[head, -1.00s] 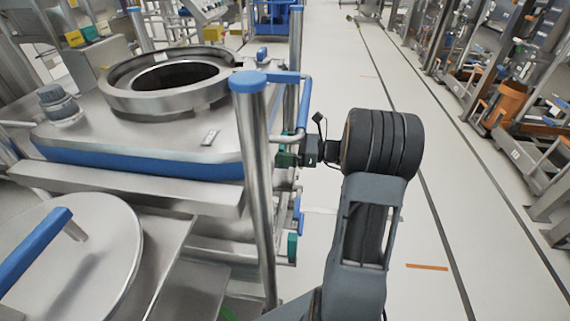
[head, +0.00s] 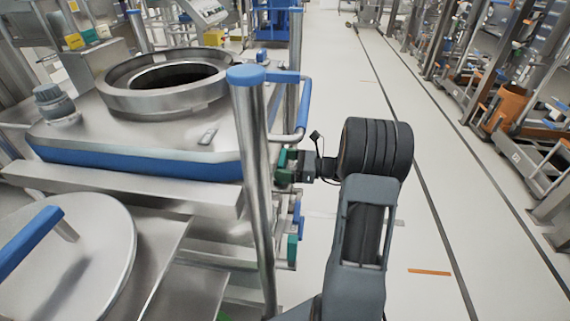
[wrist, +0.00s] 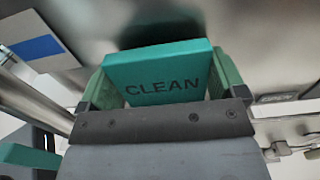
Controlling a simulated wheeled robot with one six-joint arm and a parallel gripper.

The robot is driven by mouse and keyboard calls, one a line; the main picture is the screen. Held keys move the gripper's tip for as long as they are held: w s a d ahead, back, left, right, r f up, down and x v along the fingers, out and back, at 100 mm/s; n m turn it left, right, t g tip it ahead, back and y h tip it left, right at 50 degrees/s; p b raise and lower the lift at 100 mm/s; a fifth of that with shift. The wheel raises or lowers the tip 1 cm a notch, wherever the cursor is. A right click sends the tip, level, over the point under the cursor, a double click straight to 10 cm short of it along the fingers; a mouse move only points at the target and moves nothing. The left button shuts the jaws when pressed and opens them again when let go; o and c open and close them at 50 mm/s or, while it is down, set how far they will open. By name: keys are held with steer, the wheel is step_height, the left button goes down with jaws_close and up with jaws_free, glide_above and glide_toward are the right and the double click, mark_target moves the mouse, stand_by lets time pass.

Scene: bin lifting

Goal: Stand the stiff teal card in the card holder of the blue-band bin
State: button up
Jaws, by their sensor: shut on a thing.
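The teal card (wrist: 158,85) reads CLEAN in the wrist view, upright and facing the camera. My gripper (head: 287,167) is shut on it, with a green finger at each side edge. In the head view the gripper is beside the right side of the blue-band bin (head: 130,167), just right of the near steel post; the card cannot be told from the fingers there. In the wrist view, a grey metal surface fills the space behind the card, with a dark patch just above its top edge. I cannot make out the card holder clearly.
A steel post with a blue cap (head: 246,75) stands close left of my gripper. A blue handle (head: 304,100) is just above it. A teal part (head: 292,250) hangs lower on the frame. Clear floor (head: 440,220) lies to the right.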

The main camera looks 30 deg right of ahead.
steer(key=o, duration=0.7)
steer(key=shift+c, duration=0.2)
steer(key=shift+r, duration=0.1)
steer(key=p+v, duration=0.1)
steer(key=v, duration=1.1)
steer(key=shift+p, duration=0.4)
